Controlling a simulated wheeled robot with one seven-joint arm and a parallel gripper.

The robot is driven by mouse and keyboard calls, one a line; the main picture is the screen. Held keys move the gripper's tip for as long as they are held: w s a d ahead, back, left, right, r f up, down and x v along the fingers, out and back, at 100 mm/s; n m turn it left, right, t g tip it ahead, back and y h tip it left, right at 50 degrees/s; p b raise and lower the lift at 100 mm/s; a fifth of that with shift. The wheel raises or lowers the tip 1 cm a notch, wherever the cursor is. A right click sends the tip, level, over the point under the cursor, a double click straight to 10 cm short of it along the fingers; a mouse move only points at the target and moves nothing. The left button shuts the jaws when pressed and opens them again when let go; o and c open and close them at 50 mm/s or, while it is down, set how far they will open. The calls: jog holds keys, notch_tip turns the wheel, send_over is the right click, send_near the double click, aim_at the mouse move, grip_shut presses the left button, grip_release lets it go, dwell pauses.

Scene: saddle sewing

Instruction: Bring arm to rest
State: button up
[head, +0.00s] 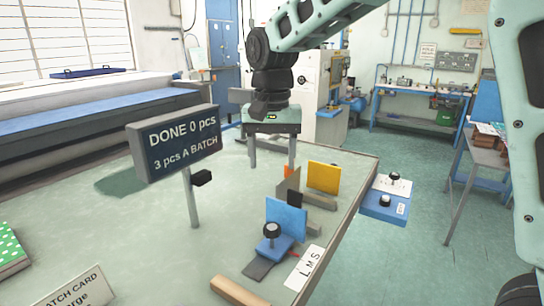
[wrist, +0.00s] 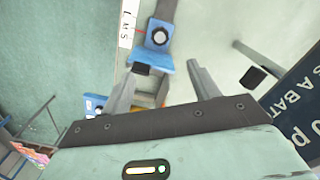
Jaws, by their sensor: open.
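My gripper (head: 272,152) hangs fingers-down over the far part of the table (head: 120,225), to the right of the sign. Its two fingers are apart with nothing between them. In the wrist view my gripper (wrist: 162,78) also shows open, with the table and a blue fixture with a black knob (wrist: 158,38) beyond the fingers. In the head view this blue fixture (head: 286,215) stands nearer the front, beside a white card marked L M S (head: 306,268).
A sign reading "DONE 0 pcs, 3 pcs A BATCH" (head: 178,140) stands on a post left of my gripper. Yellow (head: 323,178) and brown upright plates stand near the right edge. The table's left middle is clear.

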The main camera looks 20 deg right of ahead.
dwell(0.3)
jog(key=s+a+f+n, duration=0.2)
jog(key=s+f+n, duration=0.1)
jog(key=s, duration=0.6)
jog(key=s+a+f+n, duration=0.2)
jog(key=s+f+n, duration=0.2)
jog(key=s, duration=0.5)
jog(key=s+a+f+n, duration=0.2)
jog(key=s+n, duration=0.3)
jog(key=s, duration=0.4)
jog(key=shift+s+a+f+n+y, duration=0.2)
jog(key=shift+s+f+n+y, duration=0.1)
jog(key=shift+f, duration=0.4)
